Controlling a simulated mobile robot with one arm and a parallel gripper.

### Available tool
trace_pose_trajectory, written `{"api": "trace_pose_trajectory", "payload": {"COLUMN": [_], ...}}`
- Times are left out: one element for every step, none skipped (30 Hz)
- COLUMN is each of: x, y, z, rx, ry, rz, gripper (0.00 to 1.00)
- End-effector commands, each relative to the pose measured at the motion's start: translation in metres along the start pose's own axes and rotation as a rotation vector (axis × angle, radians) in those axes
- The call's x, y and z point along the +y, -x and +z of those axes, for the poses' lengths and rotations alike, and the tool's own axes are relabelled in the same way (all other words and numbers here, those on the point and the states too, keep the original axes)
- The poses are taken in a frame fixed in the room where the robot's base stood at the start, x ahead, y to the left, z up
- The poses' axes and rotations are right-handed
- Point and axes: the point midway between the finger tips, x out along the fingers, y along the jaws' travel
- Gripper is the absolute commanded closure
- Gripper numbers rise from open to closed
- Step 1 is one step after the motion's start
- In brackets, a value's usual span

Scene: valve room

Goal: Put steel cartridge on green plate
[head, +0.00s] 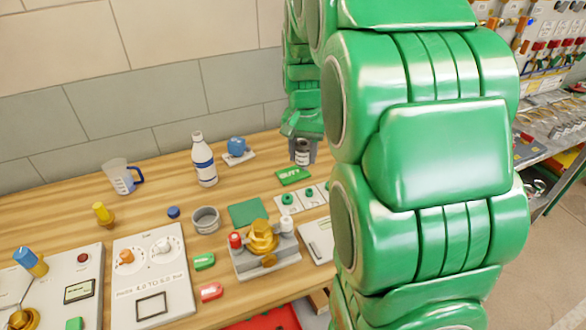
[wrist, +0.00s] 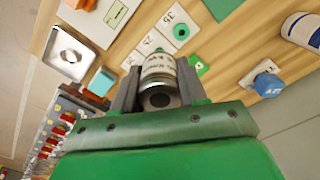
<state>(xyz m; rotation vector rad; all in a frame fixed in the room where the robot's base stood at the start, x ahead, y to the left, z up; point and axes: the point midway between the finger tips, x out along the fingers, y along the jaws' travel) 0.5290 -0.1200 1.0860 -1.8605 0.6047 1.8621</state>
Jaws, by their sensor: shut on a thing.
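My gripper (head: 303,146) is shut on the steel cartridge (head: 302,158), a small grey cylinder with a white printed label. It is held over the back right of the wooden bench. In the wrist view the cartridge (wrist: 158,78) sits between the two fingers of my gripper (wrist: 158,92), one end facing the camera. The green plate (head: 247,212), a flat dark green square, lies on the bench to the left of and nearer than my gripper. Nothing is seen on it. Part of the plate (wrist: 222,6) shows at the top of the wrist view.
A green lettered tag (head: 293,176) lies just below my gripper. A strip with green knobs (head: 302,199) and a brass valve block (head: 264,248) are near the plate. A white bottle (head: 204,162), blue item (head: 237,148) and grey ring (head: 205,220) stand left.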

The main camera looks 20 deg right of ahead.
Motion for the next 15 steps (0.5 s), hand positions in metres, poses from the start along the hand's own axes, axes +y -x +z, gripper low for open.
{"api": "trace_pose_trajectory", "payload": {"x": [0.000,0.000,0.000,0.000,0.000,0.000,-0.001,-0.001,-0.002,-0.003,-0.004,-0.006,-0.007,-0.009,-0.011], "y": [-0.008,-0.012,-0.017,-0.019,-0.021,-0.024,-0.025,-0.026,-0.028,-0.029,-0.030,-0.032,-0.033,-0.035,-0.037], "z": [0.001,0.001,0.000,0.000,0.000,0.000,-0.001,-0.002,-0.004,-0.006,-0.009,-0.013,-0.017,-0.020,-0.024], "rx": [-0.003,-0.003,-0.001,-0.001,0.000,0.000,0.000,0.000,0.000,0.001,0.001,0.001,0.001,0.001,0.000], "ry": [0.000,0.000,0.000,0.000,0.001,0.001,0.001,0.001,0.001,0.001,0.001,0.001,0.001,0.001,0.001], "rz": [0.001,0.001,0.001,0.000,0.000,0.000,0.000,0.000,0.000,0.000,0.000,0.000,-0.001,0.000,0.000], "gripper": [1.00,1.00,1.00,1.00,1.00,1.00,1.00,1.00,1.00,1.00,1.00,1.00,1.00,1.00,1.00]}}
